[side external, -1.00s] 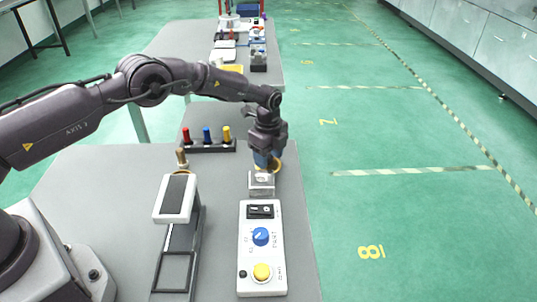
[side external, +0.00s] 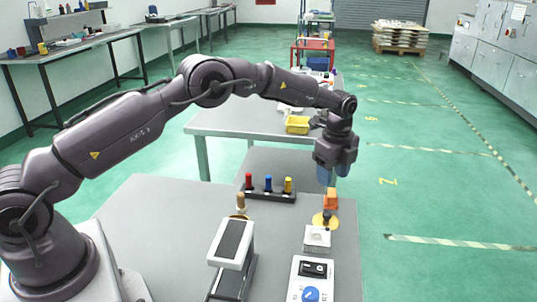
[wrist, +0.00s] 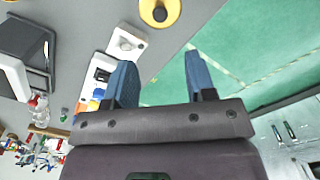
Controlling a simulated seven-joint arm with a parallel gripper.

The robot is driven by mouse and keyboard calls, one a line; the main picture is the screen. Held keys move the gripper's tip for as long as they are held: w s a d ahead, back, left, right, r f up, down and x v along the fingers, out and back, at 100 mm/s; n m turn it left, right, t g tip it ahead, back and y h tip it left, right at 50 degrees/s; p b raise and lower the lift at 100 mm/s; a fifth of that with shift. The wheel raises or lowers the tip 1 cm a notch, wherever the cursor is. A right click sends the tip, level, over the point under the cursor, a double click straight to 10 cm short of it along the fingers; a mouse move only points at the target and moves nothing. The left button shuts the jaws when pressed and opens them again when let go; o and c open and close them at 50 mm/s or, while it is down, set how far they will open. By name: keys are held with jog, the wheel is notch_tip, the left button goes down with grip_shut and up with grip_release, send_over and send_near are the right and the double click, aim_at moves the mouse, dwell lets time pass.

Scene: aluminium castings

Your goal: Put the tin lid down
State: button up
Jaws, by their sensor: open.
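The tin lid looks like a round yellow-gold disc with a dark knob; this lid (side external: 319,219) lies at the far right of the grey table in the side view. It also shows at the top edge of the wrist view (wrist: 172,14), partly cut off. My gripper (side external: 326,178) is above the lid, with a clear gap between. In the wrist view my gripper's two blue fingers (wrist: 158,58) stand apart with nothing between them. An orange thing (side external: 330,200) shows just behind the lid; I cannot tell what it rests on.
A small white block (side external: 317,236) stands just in front of the lid, and a switch panel (side external: 310,268) nearer. A rack (side external: 270,195) with red, blue and yellow pegs is to the left. A black-topped device (side external: 232,240) stands at front centre. The table's right edge is close to the lid.

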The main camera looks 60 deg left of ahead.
jog(key=s+a+r+n+t, duration=0.1)
jog(key=s+r+n+t, duration=0.1)
jog(key=s+r+n, duration=0.55)
jog(key=s+r+n+t, duration=0.1)
jog(key=s+r+n, duration=0.1)
jog(key=s+r, duration=1)
jog(key=s+r+n+t, duration=0.2)
jog(key=s+n, duration=0.6)
jog(key=s, duration=0.9)
jog(key=shift+s+a+t, duration=0.3)
jog(key=shift+s+a, duration=0.05)
jog(key=shift+a, duration=0.1)
